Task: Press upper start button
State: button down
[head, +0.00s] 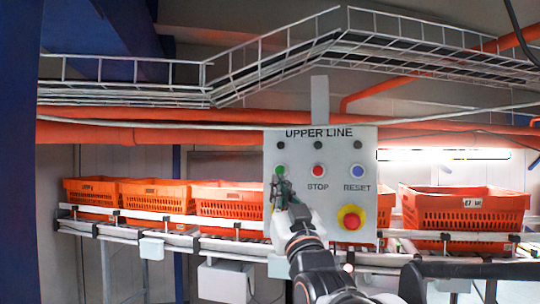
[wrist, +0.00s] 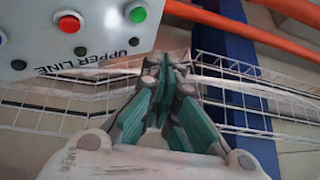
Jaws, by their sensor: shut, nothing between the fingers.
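The grey control panel (head: 300,215) labelled UPPER LINE stands upright in the middle of the head view. Its green button (head: 280,170) is at the left of a row, beside the red STOP button (head: 318,170) and the blue RESET button (head: 357,171). My gripper (head: 279,183) is shut and empty, in front of the panel just below the green button. In the wrist view the panel is upside down, and the green button (wrist: 138,14) lies up and left of my gripper's fingertips (wrist: 167,62). No contact with the button shows.
A red emergency stop on a yellow base (head: 351,218) sits low on the panel. Orange totes (head: 228,208) stand on a conveyor behind the panel, with another tote (head: 465,215) at right. A wire cable tray (head: 250,75) and orange pipes run above.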

aim_at(280, 170)
jog(key=shift+t, duration=0.5)
jog(key=r, duration=0.1)
jog(key=a+r, duration=0.1)
jog(key=a+r+p, duration=0.1)
jog(key=shift+r, duration=0.4)
jog(key=shift+w, duration=0.1)
jog(key=shift+w+d+b, duration=0.2)
jog(key=shift+w+d, duration=0.15)
jog(key=shift+w, duration=1.05)
jog(key=shift+w+d+b, duration=0.2)
jog(key=shift+w+d, duration=0.2)
jog(key=shift+w, duration=1.05)
jog(key=shift+w+d+b, duration=0.2)
jog(key=shift+w+d, duration=0.15)
jog(key=shift+w, duration=1.05)
jog(key=shift+w+d, duration=0.1)
jog(key=shift+w, duration=0.3)
